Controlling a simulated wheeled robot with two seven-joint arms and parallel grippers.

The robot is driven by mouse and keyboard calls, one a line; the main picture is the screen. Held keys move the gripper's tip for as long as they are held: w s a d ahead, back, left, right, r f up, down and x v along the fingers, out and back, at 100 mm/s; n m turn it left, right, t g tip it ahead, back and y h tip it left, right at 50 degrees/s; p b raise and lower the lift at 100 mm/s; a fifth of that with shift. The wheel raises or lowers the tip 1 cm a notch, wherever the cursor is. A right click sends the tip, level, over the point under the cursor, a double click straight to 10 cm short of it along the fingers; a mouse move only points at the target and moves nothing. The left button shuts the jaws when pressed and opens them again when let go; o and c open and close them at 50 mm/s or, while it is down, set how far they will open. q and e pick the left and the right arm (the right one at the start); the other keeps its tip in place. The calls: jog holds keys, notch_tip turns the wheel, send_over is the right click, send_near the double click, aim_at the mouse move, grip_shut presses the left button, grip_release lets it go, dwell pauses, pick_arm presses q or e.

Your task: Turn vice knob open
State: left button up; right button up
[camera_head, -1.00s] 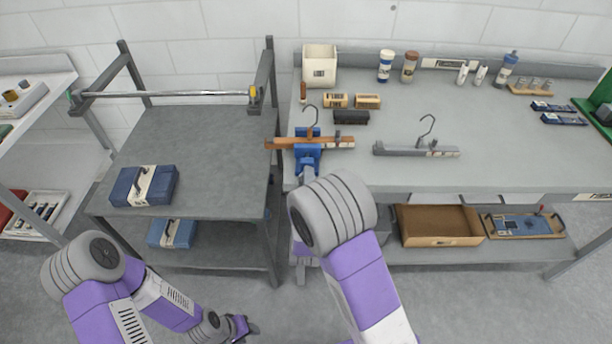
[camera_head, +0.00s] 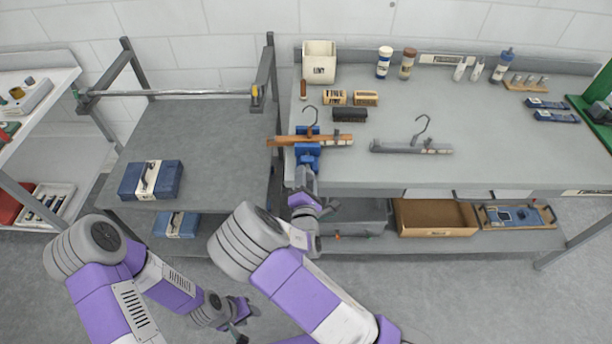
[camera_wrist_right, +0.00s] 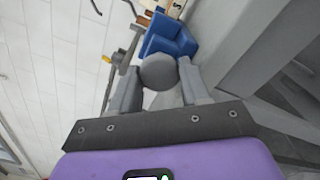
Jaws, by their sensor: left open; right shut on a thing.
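The blue vice (camera_head: 308,155) is at the front left edge of the right workbench, with a wooden hanger (camera_head: 325,140) with a metal hook lying across its jaws. In the right wrist view the vice (camera_wrist_right: 170,38) shows as a blue block behind a round grey knob (camera_wrist_right: 159,73). My right gripper (camera_head: 306,181) is at the front of the vice. In the wrist view its two fingers stand on either side of the knob and are shut on it. My left gripper (camera_head: 239,316) is low over the floor, open and away from the vice.
A grey hanger (camera_head: 410,148) lies on the workbench (camera_head: 490,170) to the right of the vice. Brushes, bottles and a white bin (camera_head: 319,62) stand farther back. A grey cart (camera_head: 200,135) with a blue case (camera_head: 151,180) is to the left.

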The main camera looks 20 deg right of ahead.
jog(key=shift+n+p, duration=0.3)
jog(key=shift+n, duration=0.8)
jog(key=o, duration=1)
